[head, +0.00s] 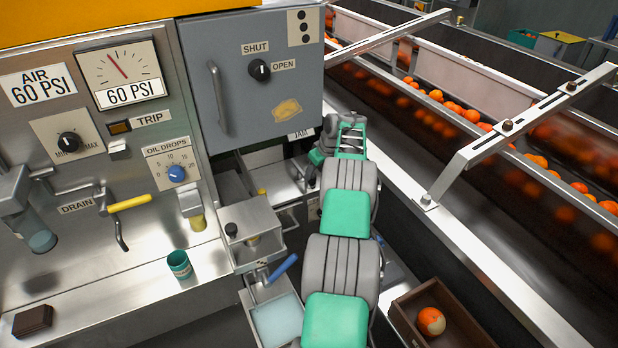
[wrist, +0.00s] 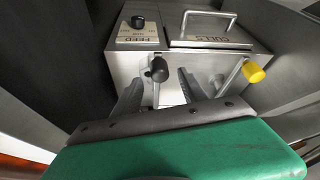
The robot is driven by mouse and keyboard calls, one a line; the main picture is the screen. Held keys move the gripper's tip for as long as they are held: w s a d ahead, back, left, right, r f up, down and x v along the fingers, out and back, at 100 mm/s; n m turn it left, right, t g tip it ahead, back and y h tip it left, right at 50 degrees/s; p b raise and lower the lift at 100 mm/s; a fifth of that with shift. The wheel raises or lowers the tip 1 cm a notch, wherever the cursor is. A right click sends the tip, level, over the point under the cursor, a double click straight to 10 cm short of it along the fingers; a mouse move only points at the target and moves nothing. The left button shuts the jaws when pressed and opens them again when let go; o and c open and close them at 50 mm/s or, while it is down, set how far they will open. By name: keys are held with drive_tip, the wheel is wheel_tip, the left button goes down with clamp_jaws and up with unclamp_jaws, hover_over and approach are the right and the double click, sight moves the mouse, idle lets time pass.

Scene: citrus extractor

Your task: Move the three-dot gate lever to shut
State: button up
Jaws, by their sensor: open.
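A plate with three black dots (head: 302,27) is at the upper right of the grey cabinet door in the head view. A black rotary knob (head: 259,70) on that door sits between SHUT and OPEN labels. In the wrist view, a black-knobbed lever (wrist: 158,69) and a yellow-knobbed lever (wrist: 253,72) stand on the front of a metal box (wrist: 205,62). No three-dot mark is readable beside them. My gripper (wrist: 158,90) is open, its two grey fingers on either side of the black-knobbed lever, apparently not touching it. My arm hides much of this area in the head view.
The box top has a FEED plate (wrist: 138,34) with a black knob and a handled lid (wrist: 210,30). Dark walls stand close on both sides. In the head view, a conveyor of oranges (head: 450,105) runs on the right, and a blue-handled lever (head: 283,268) stands left of my arm.

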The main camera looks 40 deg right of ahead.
drive_tip(key=x, duration=0.4)
drive_tip(key=shift+f+b, duration=0.25)
drive_tip(key=shift+b, duration=0.05)
drive_tip(key=shift+w, duration=0.1)
drive_tip(key=shift+c, duration=0.4)
clamp_jaws()
idle(0.6)
